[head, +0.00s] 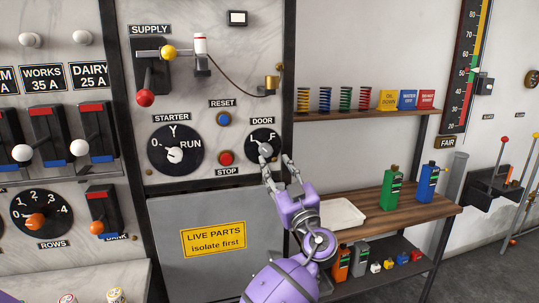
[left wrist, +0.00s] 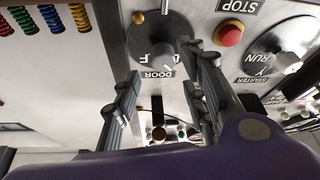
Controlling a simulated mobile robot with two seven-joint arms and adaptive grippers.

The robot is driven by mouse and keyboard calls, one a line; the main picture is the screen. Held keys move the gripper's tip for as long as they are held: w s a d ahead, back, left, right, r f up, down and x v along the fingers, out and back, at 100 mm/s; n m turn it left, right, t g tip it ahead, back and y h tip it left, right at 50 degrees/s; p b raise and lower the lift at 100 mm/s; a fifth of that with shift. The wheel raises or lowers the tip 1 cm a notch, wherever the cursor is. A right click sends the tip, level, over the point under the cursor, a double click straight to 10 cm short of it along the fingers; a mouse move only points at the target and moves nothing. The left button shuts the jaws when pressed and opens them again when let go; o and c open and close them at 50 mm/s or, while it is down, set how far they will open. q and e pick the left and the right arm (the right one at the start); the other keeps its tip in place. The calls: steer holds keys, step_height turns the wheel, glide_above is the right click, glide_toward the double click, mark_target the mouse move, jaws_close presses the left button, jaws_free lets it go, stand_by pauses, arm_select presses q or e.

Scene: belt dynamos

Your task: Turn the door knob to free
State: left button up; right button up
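The door knob (head: 265,149) is a grey knob on a round dark dial under the DOOR label, right of the STARTER dial. In the left wrist view the knob (left wrist: 163,50) shows upside down, with a letter F beside it. My left gripper (head: 276,161) is just below and to the right of the knob in the head view. In the left wrist view its fingers (left wrist: 162,68) are spread apart, with the knob ahead of the gap between them. I cannot tell whether a finger touches it. Part of the dial's lettering is hidden. My right gripper is not in view.
The red STOP button (head: 226,158) and blue RESET button (head: 224,119) sit left of the dial. The STARTER dial (head: 175,156) is farther left. Below is a grey door (head: 165,260) with a yellow sign. A wooden bench (head: 420,207) with bottles stands at right.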

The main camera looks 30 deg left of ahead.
mark_target(269, 153)
arm_select(q)
steer(key=x, duration=0.2)
steer(key=p+x, duration=0.1)
steer(key=x, duration=0.1)
steer(key=shift+w+a+r, duration=0.1)
steer(key=shift+a+r, duration=0.1)
steer(key=shift+r, duration=0.2)
steer(key=shift+w+a+r+p, duration=0.1)
steer(key=shift+w+a+p, duration=0.25)
steer(key=shift+a, duration=0.25)
steer(key=shift+w, duration=0.1)
steer(key=shift+c, duration=0.4)
